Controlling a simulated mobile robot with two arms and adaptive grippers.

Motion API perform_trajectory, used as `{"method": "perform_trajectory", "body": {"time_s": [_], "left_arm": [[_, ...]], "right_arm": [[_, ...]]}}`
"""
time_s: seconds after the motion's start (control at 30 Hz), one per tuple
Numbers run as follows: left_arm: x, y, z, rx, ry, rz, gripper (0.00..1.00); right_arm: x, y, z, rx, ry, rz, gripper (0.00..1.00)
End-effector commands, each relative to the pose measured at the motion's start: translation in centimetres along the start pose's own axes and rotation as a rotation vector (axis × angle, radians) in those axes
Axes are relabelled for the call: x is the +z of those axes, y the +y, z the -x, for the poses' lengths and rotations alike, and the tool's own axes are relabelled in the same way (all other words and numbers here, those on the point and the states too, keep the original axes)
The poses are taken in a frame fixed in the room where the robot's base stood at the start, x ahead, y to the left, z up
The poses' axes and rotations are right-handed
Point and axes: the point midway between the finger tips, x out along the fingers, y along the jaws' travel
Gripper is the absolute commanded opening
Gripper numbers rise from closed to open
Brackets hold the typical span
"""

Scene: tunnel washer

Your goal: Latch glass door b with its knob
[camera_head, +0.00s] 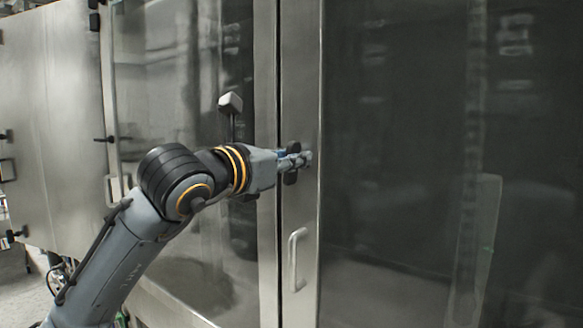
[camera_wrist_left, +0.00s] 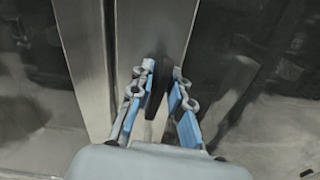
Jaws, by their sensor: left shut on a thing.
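Two tall glass doors in steel frames meet near the middle of the head view. The right-hand one, which I take as glass door b (camera_head: 300,90), has a dark pane and a steel handle (camera_head: 298,262) low on its frame. It looks closed or nearly so. My left gripper (camera_head: 301,159) is at this frame, above the handle, shut on the small black knob (camera_head: 290,178). The knob's exact turn cannot be told. My right gripper is out of view.
Another glass door (camera_head: 190,60) lies to the left, with its own handle (camera_head: 112,189) and a dark lever-like knob (camera_head: 104,139) by its left edge. Steel panels (camera_head: 45,120) continue at far left. Open floor (camera_head: 18,280) shows at lower left.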

Motion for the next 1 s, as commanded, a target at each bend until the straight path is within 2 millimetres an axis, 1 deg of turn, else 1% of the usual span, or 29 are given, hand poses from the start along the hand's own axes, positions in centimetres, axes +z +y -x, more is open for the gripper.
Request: {"method": "perform_trajectory", "body": {"time_s": [0.03, 0.2, 0.4, 0.7, 1.0], "left_arm": [[-0.4, -0.1, 0.1, 0.002, -0.004, -0.039, 0.0], [-0.4, -0.2, 0.1, 0.003, -0.005, -0.191, 0.0], [-0.4, -0.4, 0.1, 0.004, -0.004, -0.383, 0.0], [-0.4, -0.6, 0.1, 0.004, -0.003, -0.668, 0.0], [-0.6, -0.9, 0.1, 0.003, -0.003, -0.951, 0.0]], "right_arm": [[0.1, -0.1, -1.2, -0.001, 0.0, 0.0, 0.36], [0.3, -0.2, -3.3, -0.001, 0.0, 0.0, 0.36], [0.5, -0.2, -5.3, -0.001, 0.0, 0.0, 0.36], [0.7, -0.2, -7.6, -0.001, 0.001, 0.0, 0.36], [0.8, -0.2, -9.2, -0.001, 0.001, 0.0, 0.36]]}}
